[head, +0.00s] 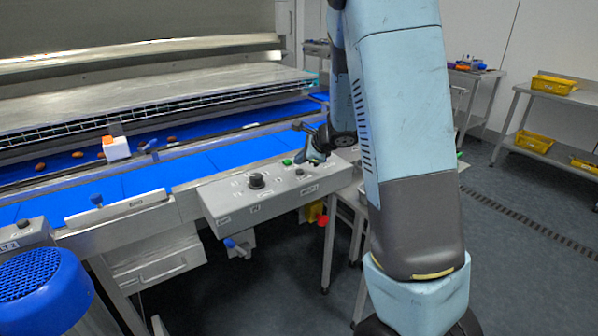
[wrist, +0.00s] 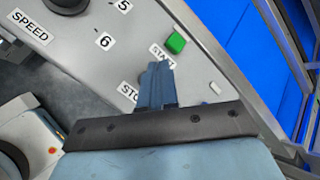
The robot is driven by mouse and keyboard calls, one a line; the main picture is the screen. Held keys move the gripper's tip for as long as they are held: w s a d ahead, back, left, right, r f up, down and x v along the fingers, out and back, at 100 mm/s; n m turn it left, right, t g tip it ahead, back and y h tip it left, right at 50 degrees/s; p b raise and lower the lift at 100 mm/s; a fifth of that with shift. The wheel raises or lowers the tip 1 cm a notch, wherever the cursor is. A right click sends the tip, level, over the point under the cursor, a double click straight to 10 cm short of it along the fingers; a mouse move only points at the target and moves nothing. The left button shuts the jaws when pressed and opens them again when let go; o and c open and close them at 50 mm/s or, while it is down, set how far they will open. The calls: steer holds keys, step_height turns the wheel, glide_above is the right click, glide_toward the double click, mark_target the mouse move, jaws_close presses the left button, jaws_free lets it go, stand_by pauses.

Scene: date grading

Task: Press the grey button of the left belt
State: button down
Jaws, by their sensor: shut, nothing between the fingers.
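A grey control panel (head: 235,207) stands at the front of the blue belt in the head view. It carries a green button (head: 287,162), a small grey button (head: 299,172) and a black knob (head: 257,180). My gripper (head: 317,160) is shut and empty, pointing down at the panel's right end. In the wrist view, my gripper's closed fingertips (wrist: 158,67) are just below the green START button (wrist: 176,42), and the STOP label (wrist: 130,92) is left of the fingers. The grey button is not seen there; the fingers may hide it. Contact cannot be told.
Another panel (head: 22,238), marked "LT 2", has a grey button (head: 22,223) at the far left, behind a blue motor cover (head: 45,283). A red button (head: 322,220) on yellow sits below the panel. Orange-brown dates (head: 77,154) lie on the upper belt.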

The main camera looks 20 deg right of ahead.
mark_target(301, 171)
steer(key=shift+r, duration=2.3)
steer(key=s+a+r+n+g+y, duration=0.1)
steer(key=s+a+r+n, duration=0.1)
steer(key=s+r+n, duration=0.55)
steer(key=s+a+r+n+g+y, duration=0.1)
steer(key=s+a+r+n, duration=0.25)
steer(key=s, duration=0.65)
steer(key=s+d+r+n+h, duration=0.1)
steer(key=s+d+n+h, duration=0.1)
steer(key=s+n, duration=0.3)
steer(key=s+d+r+n+h, duration=0.2)
steer(key=s+d+n+h, duration=0.1)
steer(key=s, duration=1)
steer(key=shift+s+n+h, duration=0.3)
steer(key=shift+n+h, duration=0.5)
steer(key=shift+n, duration=0.2)
